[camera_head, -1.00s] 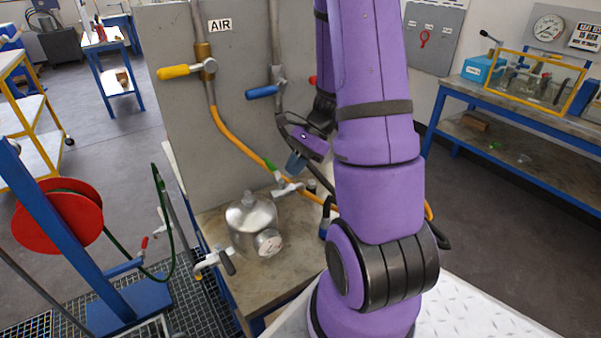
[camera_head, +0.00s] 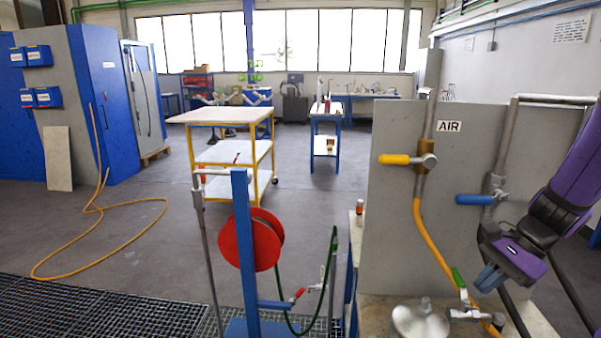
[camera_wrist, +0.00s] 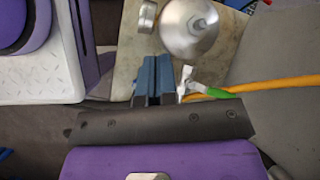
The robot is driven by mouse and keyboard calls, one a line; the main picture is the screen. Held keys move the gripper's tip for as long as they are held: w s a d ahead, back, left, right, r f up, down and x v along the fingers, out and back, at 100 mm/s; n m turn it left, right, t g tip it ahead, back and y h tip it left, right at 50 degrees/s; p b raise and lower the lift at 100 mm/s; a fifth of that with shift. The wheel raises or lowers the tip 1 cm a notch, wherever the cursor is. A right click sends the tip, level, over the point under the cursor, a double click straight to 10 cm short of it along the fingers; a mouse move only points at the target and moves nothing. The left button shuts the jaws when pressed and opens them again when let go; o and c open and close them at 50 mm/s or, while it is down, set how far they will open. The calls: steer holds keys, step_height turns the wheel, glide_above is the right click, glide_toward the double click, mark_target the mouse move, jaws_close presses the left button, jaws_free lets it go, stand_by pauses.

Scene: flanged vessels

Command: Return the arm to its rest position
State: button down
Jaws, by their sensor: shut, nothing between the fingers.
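My gripper (camera_head: 488,279) hangs at the right of the head view, in front of the grey panel and above the bench. In the wrist view its two blue fingers (camera_wrist: 154,76) are together with nothing between them. My purple arm comes in from the right edge and is mostly out of the picture. The steel vessel (camera_head: 420,322) stands on the bench below and left of my gripper, cut by the bottom edge. It also shows in the wrist view (camera_wrist: 189,30), ahead of the fingertips and apart from them.
An orange hose (camera_head: 432,243) runs from the yellow-handled valve (camera_head: 396,159) to a green-handled valve (camera_head: 459,280) near my gripper. A blue-handled valve (camera_head: 474,199) is on the panel (camera_head: 385,235). A red hose reel (camera_head: 250,240) stands left. Open floor lies beyond.

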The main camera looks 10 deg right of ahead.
steer(key=s+a+r+n+t+h, duration=0.2)
steer(key=s+a+r+n+h, duration=0.1)
steer(key=r+n, duration=0.4)
steer(key=s+a+r+n+t+h, duration=0.2)
steer(key=s+a+r+n, duration=0.3)
steer(key=a+r+n, duration=0.3)
step_height(320, 180, up, 4)
steer(key=shift+s+f+h, duration=0.1)
steer(key=shift+s+h, duration=0.05)
steer(key=shift+h, duration=0.65)
